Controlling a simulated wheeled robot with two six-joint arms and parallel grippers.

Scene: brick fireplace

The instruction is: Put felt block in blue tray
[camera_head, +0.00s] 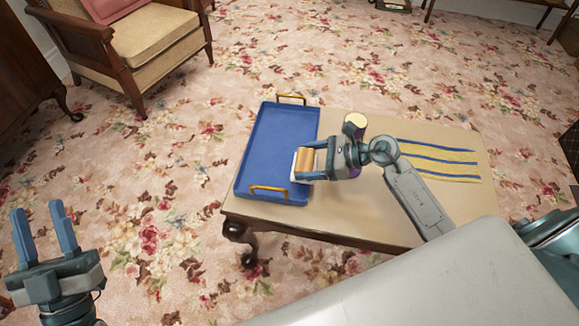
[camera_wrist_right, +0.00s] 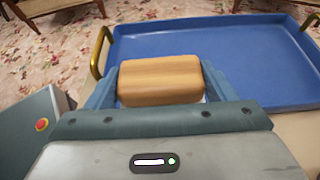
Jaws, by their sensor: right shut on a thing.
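The felt block (camera_head: 305,161) has a wooden top and a white underside. My right gripper (camera_head: 308,160) is shut on it, and the block also shows between the fingers in the right wrist view (camera_wrist_right: 160,80). The blue tray (camera_head: 272,140) has two gold handles and lies at the left end of the table. It fills the upper part of the right wrist view (camera_wrist_right: 210,60). The block is at the tray's right edge in the head view; its height above the tray is hard to tell. My left gripper (camera_head: 45,228) is open and empty, off the table at lower left.
The wooden table (camera_head: 400,215) stands on a floral carpet. A cylinder with a pale yellow top (camera_head: 355,121) stands behind my right wrist. A yellow and blue striped item (camera_head: 440,160) lies at the table's right. An armchair (camera_head: 140,40) is far left. The tray's visible floor is empty.

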